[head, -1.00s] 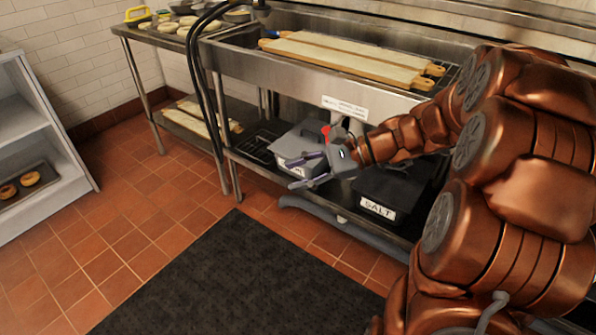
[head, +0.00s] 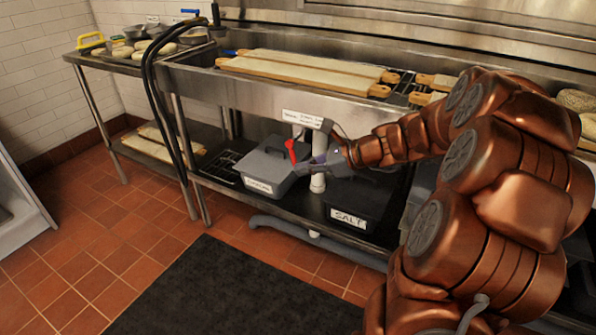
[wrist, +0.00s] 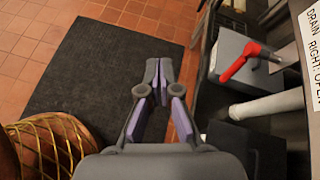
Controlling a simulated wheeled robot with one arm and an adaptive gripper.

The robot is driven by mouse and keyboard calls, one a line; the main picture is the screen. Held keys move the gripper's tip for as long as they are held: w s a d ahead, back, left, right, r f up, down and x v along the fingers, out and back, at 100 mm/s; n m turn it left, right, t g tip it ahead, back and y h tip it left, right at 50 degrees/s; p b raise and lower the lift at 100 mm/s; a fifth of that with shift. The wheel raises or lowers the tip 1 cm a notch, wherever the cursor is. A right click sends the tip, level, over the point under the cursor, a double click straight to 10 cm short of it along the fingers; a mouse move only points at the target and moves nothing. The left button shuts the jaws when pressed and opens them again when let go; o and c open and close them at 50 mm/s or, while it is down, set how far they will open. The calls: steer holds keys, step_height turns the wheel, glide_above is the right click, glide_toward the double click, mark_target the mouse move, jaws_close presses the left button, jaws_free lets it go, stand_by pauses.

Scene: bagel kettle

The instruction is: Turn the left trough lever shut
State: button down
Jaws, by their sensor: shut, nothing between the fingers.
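A red lever (head: 291,150) sits at a white drain pipe (head: 317,182) under the steel trough (head: 270,92). The lever also shows in the wrist view (wrist: 243,60), at the right, below a white label (wrist: 311,45) reading "DRAIN" and "RIGHT: OPEN"; the rest is cut off. In the head view it hangs roughly downward, slightly tilted. My gripper (head: 318,162) is just right of the lever in that view, close to the pipe. In the wrist view my gripper (wrist: 158,70) is shut and empty, its tips apart from the lever.
A grey lidded box (head: 266,166) stands left of the pipe on the lower shelf. A black bin marked SALT (head: 350,217) stands to the right. Long boards (head: 300,72) lie across the trough. A dark mat (head: 235,290) covers the clear floor in front.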

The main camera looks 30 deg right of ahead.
steer(key=w+d+f+m+t+h+b, duration=0.1)
steer(key=d+f+m+t+h+b, duration=0.2)
steer(key=d+m, duration=0.65)
steer(key=n+b, duration=0.3)
glide_toward(296, 162)
steer(key=x, duration=0.6)
steer(key=shift+w+g+h, duration=0.4)
steer(key=shift+w, duration=0.1)
steer(key=shift+w+a+f+m+t+y+b, duration=0.25)
steer(key=shift+f+t+y, duration=0.1)
steer(key=shift+t, duration=0.35)
steer(key=shift+w+a+f+m+t+y+b, duration=0.15)
steer(key=shift+w+f+t+y, duration=0.15)
steer(key=shift+t, duration=0.4)
steer(key=shift+r, duration=0.1)
steer(key=p+v, duration=0.4)
steer(key=v, duration=1)
steer(key=shift+p, duration=0.4)
